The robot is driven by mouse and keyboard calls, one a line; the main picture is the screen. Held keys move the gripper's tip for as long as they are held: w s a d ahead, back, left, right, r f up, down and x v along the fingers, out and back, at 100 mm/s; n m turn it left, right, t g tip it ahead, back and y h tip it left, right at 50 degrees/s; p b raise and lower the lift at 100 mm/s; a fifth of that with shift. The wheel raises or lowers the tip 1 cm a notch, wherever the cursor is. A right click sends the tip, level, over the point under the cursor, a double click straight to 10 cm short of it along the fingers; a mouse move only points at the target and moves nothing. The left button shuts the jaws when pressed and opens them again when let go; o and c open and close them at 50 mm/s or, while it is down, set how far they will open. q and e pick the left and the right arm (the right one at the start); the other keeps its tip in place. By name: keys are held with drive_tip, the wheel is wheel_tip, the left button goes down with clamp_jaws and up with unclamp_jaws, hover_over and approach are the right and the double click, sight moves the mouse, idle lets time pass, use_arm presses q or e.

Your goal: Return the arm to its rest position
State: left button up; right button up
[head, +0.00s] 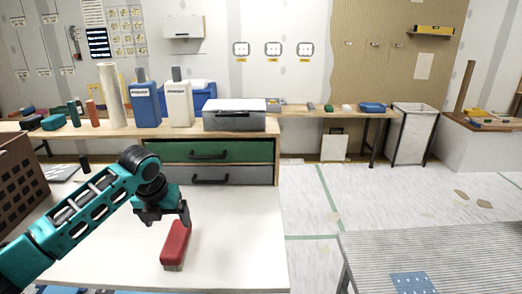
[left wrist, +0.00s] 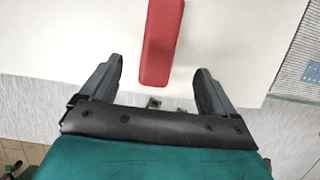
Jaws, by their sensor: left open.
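My left arm comes in from the left in the head view. Its gripper (head: 166,217) is above the white table (head: 235,245), close to a red block (head: 175,243). The left wrist view shows the two black fingers of the left gripper (left wrist: 157,95) spread wide with nothing between their tips. The red block (left wrist: 162,45) lies beyond the fingers in that view, apart from both. My right gripper is in neither view.
A brown crate (head: 20,180) stands at the left. Behind are a workbench with green and grey drawers (head: 209,152), white and blue containers (head: 180,103) and a grey box (head: 235,114). A striped table (head: 440,255) is at the right, with open floor between.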

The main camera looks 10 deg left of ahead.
use_arm(q)
drive_tip(key=s+d+f+n+h, duration=0.2)
drive_tip(key=s+d+f+n, duration=0.8)
drive_tip(key=s+d+n, duration=0.35)
drive_tip(key=s+r+n+y, duration=0.1)
drive_tip(key=s+n, duration=1.5)
drive_tip(key=n, duration=0.2)
drive_tip(key=w+d+f+t+h, duration=0.1)
drive_tip(key=w+d+f+t, duration=0.2)
drive_tip(key=w+f+t, duration=0.4)
drive_tip(key=shift+w+d+f+m+h, duration=0.2)
drive_tip(key=shift+f+m+h, duration=0.25)
drive_tip(key=shift+f, duration=0.45)
drive_tip(key=shift+o, duration=0.9)
drive_tip(key=shift+w, duration=0.1)
